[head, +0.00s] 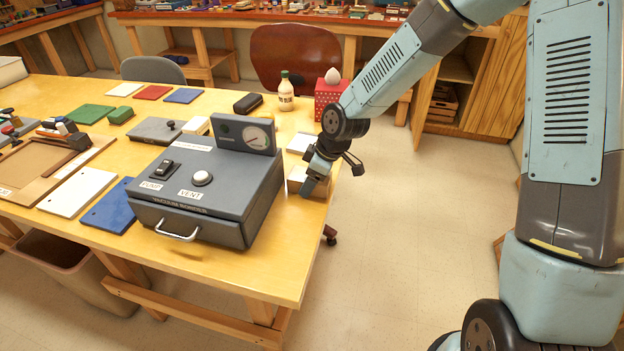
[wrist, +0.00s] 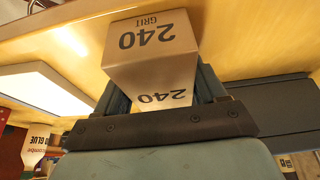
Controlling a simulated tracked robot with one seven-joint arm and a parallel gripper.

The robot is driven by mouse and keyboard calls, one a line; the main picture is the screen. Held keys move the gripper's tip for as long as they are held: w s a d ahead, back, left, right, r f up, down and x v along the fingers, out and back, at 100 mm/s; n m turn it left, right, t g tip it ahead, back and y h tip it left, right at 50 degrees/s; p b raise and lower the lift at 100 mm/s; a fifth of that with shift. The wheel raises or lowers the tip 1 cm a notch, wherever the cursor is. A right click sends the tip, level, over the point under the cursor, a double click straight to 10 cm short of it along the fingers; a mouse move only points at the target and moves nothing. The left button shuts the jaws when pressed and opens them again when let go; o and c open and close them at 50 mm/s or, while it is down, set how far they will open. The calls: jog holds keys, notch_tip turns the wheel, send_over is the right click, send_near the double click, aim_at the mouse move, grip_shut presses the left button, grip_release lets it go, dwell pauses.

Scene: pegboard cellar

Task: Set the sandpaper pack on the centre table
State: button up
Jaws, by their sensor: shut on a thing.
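The sandpaper pack is a light block marked "240 GRIT" (wrist: 152,42) in the wrist view. My gripper (wrist: 160,85) is shut on it, with one dark finger along each side. In the head view my gripper (head: 314,187) is low at the right edge of the yellow wooden table (head: 225,262), just right of the grey vacuum former.
The grey vacuum former (head: 205,187) stands close on the left. A white flat piece (head: 301,143) lies just behind my gripper. A red dotted box (head: 328,96) and a glue bottle (head: 286,94) stand farther back. Bare tabletop shows at the front edge.

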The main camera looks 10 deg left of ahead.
jog(key=o, duration=1.1)
jog(key=shift+s+d+f, duration=0.25)
jog(key=shift+s+f, duration=0.1)
jog(key=shift+f, duration=0.2)
jog(key=shift+o, duration=0.2)
jog(key=shift+w+a+r, duration=0.15)
jog(key=shift+r, duration=0.65)
jog(key=shift+v, duration=5.8)
jog(key=shift+w, duration=0.2)
